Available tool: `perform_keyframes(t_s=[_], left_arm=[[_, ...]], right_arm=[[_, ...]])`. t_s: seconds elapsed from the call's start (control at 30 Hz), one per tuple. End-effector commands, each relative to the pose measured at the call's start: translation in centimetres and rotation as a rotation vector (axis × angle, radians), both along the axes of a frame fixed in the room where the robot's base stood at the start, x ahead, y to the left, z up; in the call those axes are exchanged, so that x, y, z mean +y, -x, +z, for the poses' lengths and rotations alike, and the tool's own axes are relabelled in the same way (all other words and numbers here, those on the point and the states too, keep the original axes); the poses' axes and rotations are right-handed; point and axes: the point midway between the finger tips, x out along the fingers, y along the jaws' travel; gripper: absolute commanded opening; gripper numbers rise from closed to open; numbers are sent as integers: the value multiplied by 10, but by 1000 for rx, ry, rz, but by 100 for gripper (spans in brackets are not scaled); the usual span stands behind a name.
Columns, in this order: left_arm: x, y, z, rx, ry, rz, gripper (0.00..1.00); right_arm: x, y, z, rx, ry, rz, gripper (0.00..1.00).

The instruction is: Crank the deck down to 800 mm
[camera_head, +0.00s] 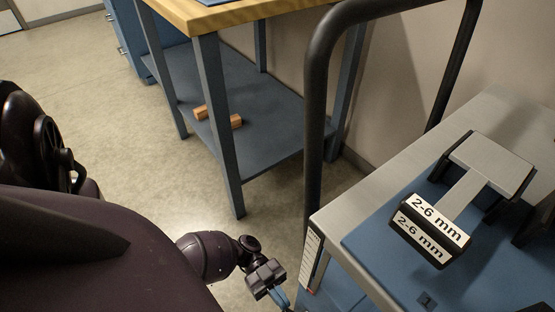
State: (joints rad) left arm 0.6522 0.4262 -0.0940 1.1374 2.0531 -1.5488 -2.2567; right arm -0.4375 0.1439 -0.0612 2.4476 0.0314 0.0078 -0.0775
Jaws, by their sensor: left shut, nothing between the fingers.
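The deck (333,222) is a grey-topped surface with a blue mat (385,262) at the right, beside a dark tubular handle. A white strip with fine marks (311,255) runs down its near left corner; a small red mark shows near its lower end. I cannot read a height on it. My left gripper (279,295) is shut and empty, low beside the deck's left side, with its tips near the bottom edge of the picture. No crank can be made out. My right gripper is not in view.
A dark tubular handle (316,120) rises behind the deck. A block labelled "2-6 mm" (432,232) stands on the mat. A wooden-topped bench (245,12) stands behind, with wooden pieces (236,121) on its blue lower shelf (268,150). Floor is clear at the left.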

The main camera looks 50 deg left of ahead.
Motion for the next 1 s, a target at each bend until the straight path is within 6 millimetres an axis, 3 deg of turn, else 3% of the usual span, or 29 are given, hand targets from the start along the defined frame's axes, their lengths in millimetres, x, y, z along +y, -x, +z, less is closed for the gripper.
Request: perform_keyframes(t_s=[0.37,1.0], left_arm=[[-23,1,-17,3,26,-1,0],[-30,1,-22,4,139,-2,0]], right_arm=[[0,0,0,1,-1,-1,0],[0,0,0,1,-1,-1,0]])
